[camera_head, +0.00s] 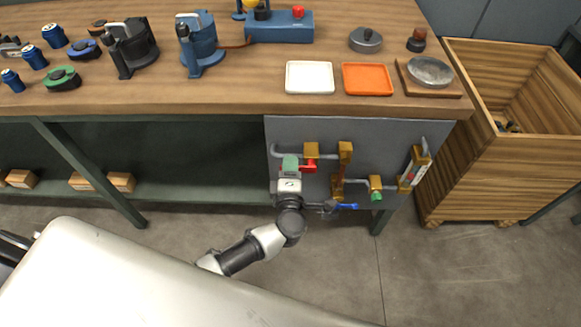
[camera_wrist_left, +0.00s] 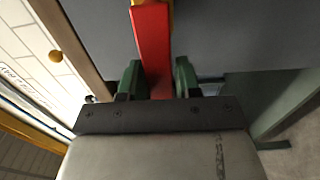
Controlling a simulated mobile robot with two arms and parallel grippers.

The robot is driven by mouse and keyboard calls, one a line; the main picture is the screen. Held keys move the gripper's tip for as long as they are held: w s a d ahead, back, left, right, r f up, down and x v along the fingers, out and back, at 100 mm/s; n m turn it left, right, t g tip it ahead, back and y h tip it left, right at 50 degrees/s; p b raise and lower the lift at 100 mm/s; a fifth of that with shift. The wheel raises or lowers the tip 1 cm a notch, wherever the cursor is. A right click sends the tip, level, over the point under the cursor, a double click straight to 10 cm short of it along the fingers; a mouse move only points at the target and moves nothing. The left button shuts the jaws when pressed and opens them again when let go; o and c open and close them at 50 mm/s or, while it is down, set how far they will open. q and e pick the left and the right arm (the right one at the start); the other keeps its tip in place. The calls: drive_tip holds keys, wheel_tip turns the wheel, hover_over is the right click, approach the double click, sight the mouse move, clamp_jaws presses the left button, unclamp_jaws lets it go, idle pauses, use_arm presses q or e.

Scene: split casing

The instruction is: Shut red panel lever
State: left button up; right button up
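The red panel lever (camera_head: 308,168) is on the grey panel (camera_head: 338,125) below the table's right part, by a brass valve with a red top. My left gripper (camera_head: 291,165) is up against the panel at this lever. In the left wrist view the lever (camera_wrist_left: 153,50) runs down between the two dark green fingers (camera_wrist_left: 159,80). The lever's far end is hidden at the palm. My right gripper is not in view.
A blue lever (camera_head: 347,206) sits low on the panel, close to my left wrist. A green-knobbed valve (camera_head: 376,188) and a gauge (camera_head: 414,171) are to the right. A wooden crate (camera_head: 500,150) stands right of the table. Open floor lies in front.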

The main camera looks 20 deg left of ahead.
use_arm(q)
clamp_jaws()
